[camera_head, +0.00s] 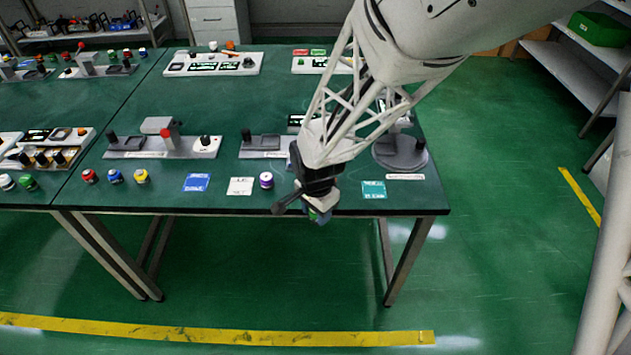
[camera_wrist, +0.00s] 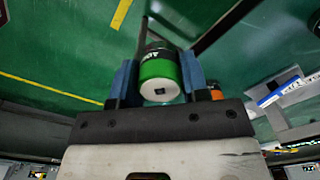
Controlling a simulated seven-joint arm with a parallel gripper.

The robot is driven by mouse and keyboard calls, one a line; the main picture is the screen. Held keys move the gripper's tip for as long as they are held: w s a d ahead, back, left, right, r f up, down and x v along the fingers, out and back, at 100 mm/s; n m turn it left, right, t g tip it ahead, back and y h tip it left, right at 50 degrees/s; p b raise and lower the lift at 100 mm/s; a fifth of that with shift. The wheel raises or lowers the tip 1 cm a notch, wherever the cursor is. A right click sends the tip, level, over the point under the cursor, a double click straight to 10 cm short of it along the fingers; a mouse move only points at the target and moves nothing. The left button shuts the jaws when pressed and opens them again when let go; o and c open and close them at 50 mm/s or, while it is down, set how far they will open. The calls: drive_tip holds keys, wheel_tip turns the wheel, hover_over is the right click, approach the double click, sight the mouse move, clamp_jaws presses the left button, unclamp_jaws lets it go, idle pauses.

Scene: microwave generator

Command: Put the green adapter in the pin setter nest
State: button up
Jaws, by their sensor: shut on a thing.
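The green adapter (camera_wrist: 160,72) is a short cylinder with a green band, a dark lettered band and a pale end face with a small dark square hole. My gripper (camera_wrist: 158,80) is shut on it, with one blue finger on each side. In the head view my gripper (camera_head: 318,208) hangs over or just beyond the table's front edge; only a little green and blue shows at its tip. I cannot tell which fixture has the pin setter nest: a grey fixture (camera_head: 160,147) stands left, another (camera_head: 262,147) in the middle, and a round-based one (camera_head: 402,152) right, partly behind my arm.
The green table (camera_head: 220,205) carries a white-purple cylinder (camera_head: 266,180), a blue card (camera_head: 197,183), a white card (camera_head: 240,186) and a teal card (camera_head: 374,189) near its front edge. Red, blue and yellow cylinders (camera_head: 115,177) stand at left. White panels (camera_head: 212,64) are farther back.

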idle(0.6)
approach(270, 142)
drive_tip(key=shift+w+r, duration=0.1)
drive_tip(key=shift+r, duration=0.05)
drive_tip(key=shift+f, duration=0.2)
idle(0.5)
drive_tip(key=shift+f, duration=2.65)
drive_tip(key=shift+f, duration=0.65)
drive_tip(key=o, duration=1.1)
drive_tip(key=shift+r, duration=0.15)
